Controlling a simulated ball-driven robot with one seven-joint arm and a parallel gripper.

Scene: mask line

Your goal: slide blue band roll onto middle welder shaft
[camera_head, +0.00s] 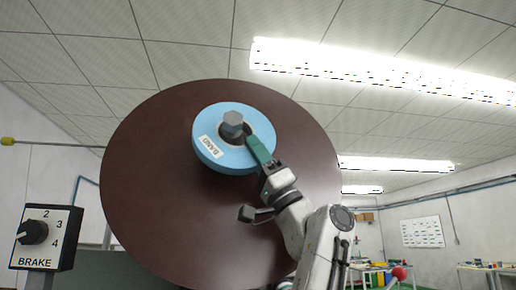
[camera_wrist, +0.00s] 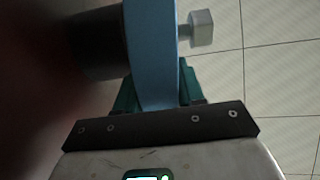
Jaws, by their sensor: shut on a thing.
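The blue band roll (camera_head: 207,122), with a white BAND label, stands in front of a large dark-brown disc. A grey hex-headed bolt (camera_head: 232,120) shows in the middle of the roll's dark hole. My gripper (camera_head: 258,149), with teal fingers, is shut on the roll's rim at its lower right. In the wrist view the roll (camera_wrist: 152,50) is edge-on between the fingers (camera_wrist: 156,95). The bolt (camera_wrist: 201,28) sticks out on one side and a dark cylinder (camera_wrist: 96,42) shows on the other. How deep the shaft sits inside the roll is hidden.
The brown disc (camera_head: 150,200) fills the middle of the head view behind the roll. A BRAKE dial box (camera_head: 46,237) stands at lower left. Workbenches (camera_head: 485,266) and a red ball-topped lever (camera_head: 399,273) are at lower right.

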